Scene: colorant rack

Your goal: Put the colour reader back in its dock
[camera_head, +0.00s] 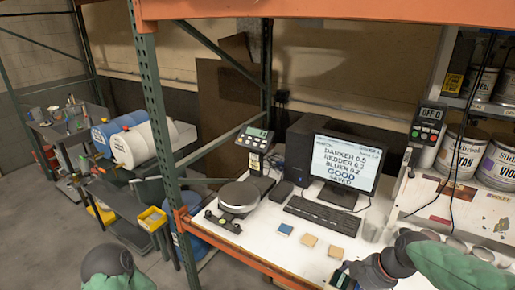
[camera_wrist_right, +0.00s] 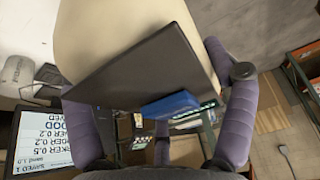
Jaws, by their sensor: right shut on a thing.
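My right gripper (camera_head: 352,276) is low at the right of the head view, over the bench's front edge. It is shut on a dark, slab-like thing (camera_head: 339,281), which I take for the colour reader. In the right wrist view the dark slab (camera_wrist_right: 145,70) lies between the two fingers, with a blue part (camera_wrist_right: 170,105) at its lower edge; a pale rounded shape lies behind it. I cannot make out the dock for certain; a small black block (camera_head: 283,189) stands between the scale and the keyboard. My left gripper is out of view; only part of that arm shows.
On the white bench are a scale (camera_head: 239,196), keyboard (camera_head: 322,216), monitor (camera_head: 346,164) and blue and tan cards (camera_head: 309,240). A clear cup (camera_head: 373,226) stands near my right arm. Paint cans (camera_head: 461,152) fill the right shelf. A green rack post (camera_head: 160,110) rises at the bench's left.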

